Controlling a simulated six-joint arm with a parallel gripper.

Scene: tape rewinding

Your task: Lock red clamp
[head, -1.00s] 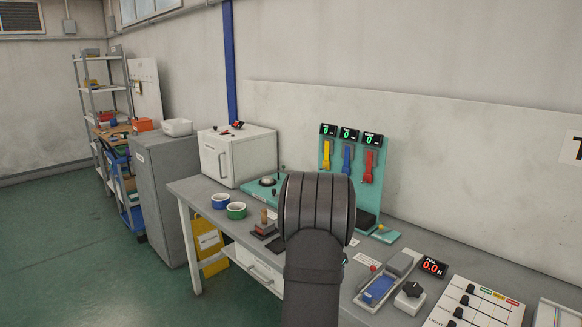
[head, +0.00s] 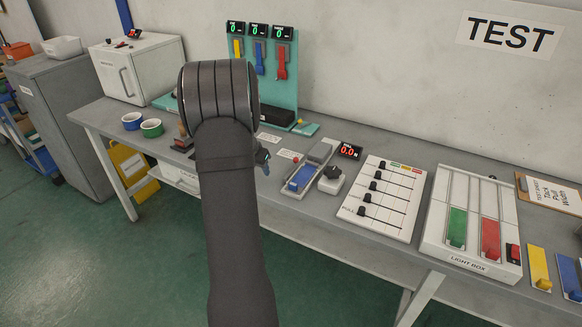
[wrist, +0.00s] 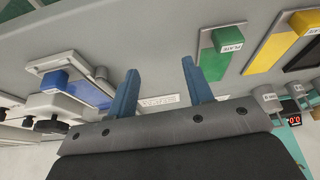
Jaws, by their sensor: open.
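A red lever-like piece (head: 282,62) hangs on the upright teal panel (head: 285,95) at the back of the bench, beside a blue and a yellow one. A red piece (head: 490,238) also lies in the light box at right. I cannot tell which is the red clamp. In the head view my gripper (head: 262,158) is mostly hidden behind my arm; a bit of blue finger shows. In the wrist view my gripper (wrist: 160,85) is open, its two blue fingers apart with nothing between them. No red clamp is clear in the wrist view.
The light box (head: 432,228) and a white slider board (head: 378,200) stand on the right of the bench. Yellow (head: 539,265) and blue (head: 568,275) pieces lie at far right. In the wrist view, green (wrist: 222,50) and yellow (wrist: 275,50) plates are near the fingers.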

